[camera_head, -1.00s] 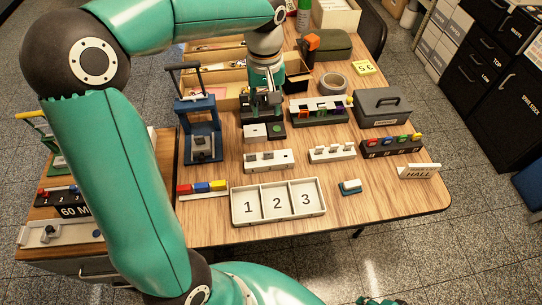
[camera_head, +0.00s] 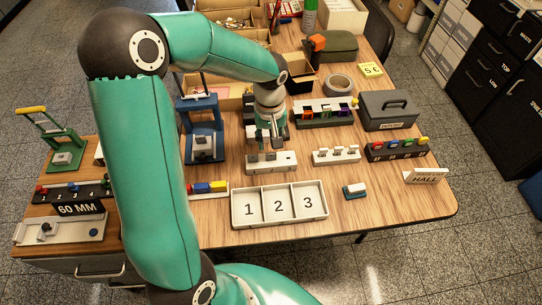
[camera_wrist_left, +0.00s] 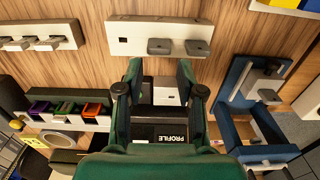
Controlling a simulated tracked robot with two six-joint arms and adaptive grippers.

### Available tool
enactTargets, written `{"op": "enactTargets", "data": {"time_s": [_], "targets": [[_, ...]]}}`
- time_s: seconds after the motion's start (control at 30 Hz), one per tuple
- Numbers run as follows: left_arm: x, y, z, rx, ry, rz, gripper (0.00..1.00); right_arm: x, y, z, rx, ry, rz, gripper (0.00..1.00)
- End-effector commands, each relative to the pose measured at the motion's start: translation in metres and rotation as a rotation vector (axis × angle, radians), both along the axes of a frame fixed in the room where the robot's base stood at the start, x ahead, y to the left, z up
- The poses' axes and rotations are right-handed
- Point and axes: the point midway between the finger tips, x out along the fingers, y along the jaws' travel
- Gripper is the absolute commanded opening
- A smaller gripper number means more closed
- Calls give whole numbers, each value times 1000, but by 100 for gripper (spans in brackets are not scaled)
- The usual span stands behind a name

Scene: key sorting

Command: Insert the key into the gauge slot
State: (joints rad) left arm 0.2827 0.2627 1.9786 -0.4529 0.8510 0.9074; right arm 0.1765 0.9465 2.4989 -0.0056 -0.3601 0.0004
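My left gripper (camera_head: 268,143) is above the table, just behind the white key strip (camera_head: 271,162). In the left wrist view its two fingers (camera_wrist_left: 160,82) are wide apart, with nothing seen held between them. That view shows two grey keys (camera_wrist_left: 165,47) (camera_wrist_left: 197,48) standing on the strip and a small dark hole at its left end. The black gauge with the PROFILE label (camera_wrist_left: 172,138) lies below the gripper. A white block (camera_wrist_left: 167,82) of it shows between the fingers. The gauge is mostly hidden by my arm in the head view. My right gripper is not in view.
A white tray numbered 1, 2, 3 (camera_head: 279,222) stands in front of the strip. A blue press-like stand (camera_head: 187,140) is to the left, a strip with pale keys (camera_head: 336,156) to the right.

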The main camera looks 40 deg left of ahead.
Motion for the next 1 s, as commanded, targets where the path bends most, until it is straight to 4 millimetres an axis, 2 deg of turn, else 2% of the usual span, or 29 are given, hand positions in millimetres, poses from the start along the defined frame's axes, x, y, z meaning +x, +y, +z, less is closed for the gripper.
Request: {"op": "enactTargets", "data": {"time_s": [0.33, 0.63, 0.8, 1.0], "targets": [[-2, -4, -44, 0, 4, -1, 38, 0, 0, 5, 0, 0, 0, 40], [-2, -4, -49, 0, 0, 1, 38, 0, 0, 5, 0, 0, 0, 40], [-2, -4, -49, 0, 0, 1, 11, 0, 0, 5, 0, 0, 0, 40], [-2, -4, -48, 0, 0, 1, 11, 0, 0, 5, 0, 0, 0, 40]]}}
